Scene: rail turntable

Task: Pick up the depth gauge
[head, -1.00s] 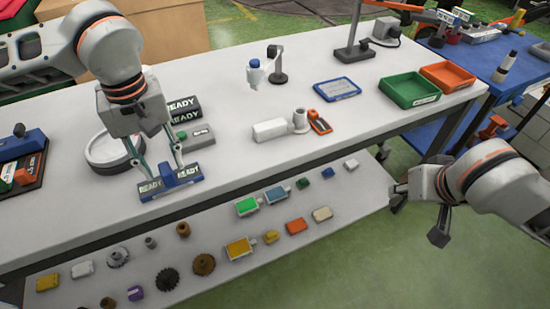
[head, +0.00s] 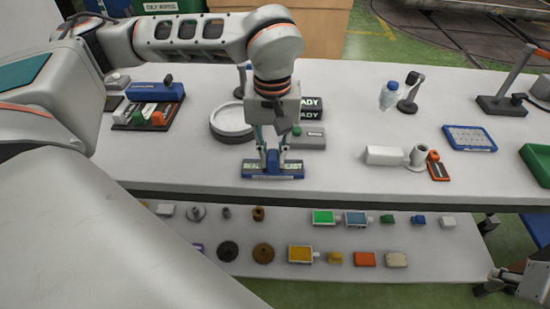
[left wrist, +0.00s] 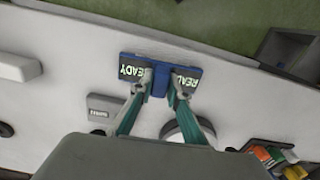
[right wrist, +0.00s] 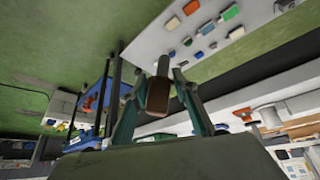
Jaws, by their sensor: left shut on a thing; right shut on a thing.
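A blue bar-shaped device (head: 272,173) with two black lettered plates lies near the front edge of the white table. It may be the depth gauge, but I cannot be sure. My left gripper (head: 273,162) points down and is shut on its blue middle block, one finger on each side. The left wrist view shows the blue device (left wrist: 160,68) between the fingertips, its plates reading "READY". My right gripper (right wrist: 158,95) is shut on a brown-handled thing (right wrist: 158,97) with a grey end. In the head view my right gripper (head: 510,283) is partly cut off at lower right.
Behind the device are a white round dish (head: 230,122), a grey box (head: 308,140) and black "READY" plates (head: 312,113). A white block (head: 384,155) and a blue tray (head: 468,138) stand right. A lower shelf holds several small parts.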

